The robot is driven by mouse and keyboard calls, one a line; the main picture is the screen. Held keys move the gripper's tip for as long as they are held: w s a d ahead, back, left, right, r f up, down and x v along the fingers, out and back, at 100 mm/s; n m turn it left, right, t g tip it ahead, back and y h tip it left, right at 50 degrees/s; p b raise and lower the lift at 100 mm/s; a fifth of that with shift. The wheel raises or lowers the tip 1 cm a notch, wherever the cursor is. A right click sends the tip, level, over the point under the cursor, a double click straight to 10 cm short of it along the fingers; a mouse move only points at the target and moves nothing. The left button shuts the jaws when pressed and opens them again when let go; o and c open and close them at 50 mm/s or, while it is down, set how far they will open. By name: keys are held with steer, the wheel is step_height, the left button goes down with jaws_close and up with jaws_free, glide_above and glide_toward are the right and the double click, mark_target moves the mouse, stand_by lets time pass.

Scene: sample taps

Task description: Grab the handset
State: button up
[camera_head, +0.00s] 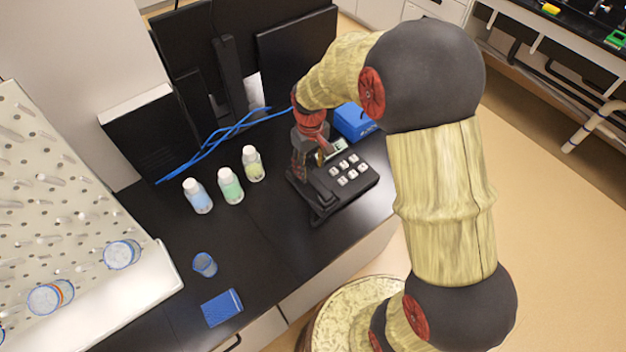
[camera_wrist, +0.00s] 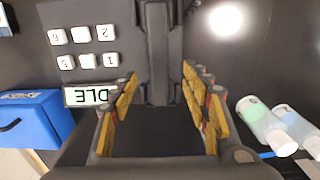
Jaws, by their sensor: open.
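The handset (camera_wrist: 158,60) is a dark bar lying along the side of a black desk phone (camera_head: 357,187) with white keys and a small display. In the head view the handset (camera_head: 322,190) shows at the phone's left side, partly hidden by my gripper. My gripper (camera_head: 309,168) points down over the upper end of the handset. In the wrist view my gripper (camera_wrist: 160,108) is open, with a yellow-padded finger on each side of the handset's near end. I cannot tell whether the fingers touch it.
Bottles with white caps (camera_head: 230,186) stand left of the phone. A blue box (camera_head: 354,122) sits behind it, close to my gripper. Blue cables (camera_head: 215,140) and monitors (camera_head: 297,50) are at the back. A small blue cup (camera_head: 205,264) and blue block (camera_head: 222,308) are at the front left.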

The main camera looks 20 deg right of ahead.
mark_target(313, 179)
steer(key=shift+d+f, duration=0.1)
steer(key=shift+f, duration=0.75)
steer(key=f, duration=0.2)
steer(key=s+f, duration=0.1)
steer(key=f, duration=0.1)
steer(key=shift+d+f+b, duration=0.1)
steer(key=shift+d+b, duration=0.05)
steer(key=shift+b, duration=0.2)
steer(key=shift+w+f, duration=0.1)
steer(key=shift+f, duration=0.15)
steer(key=shift+c, duration=0.9)
jaws_close()
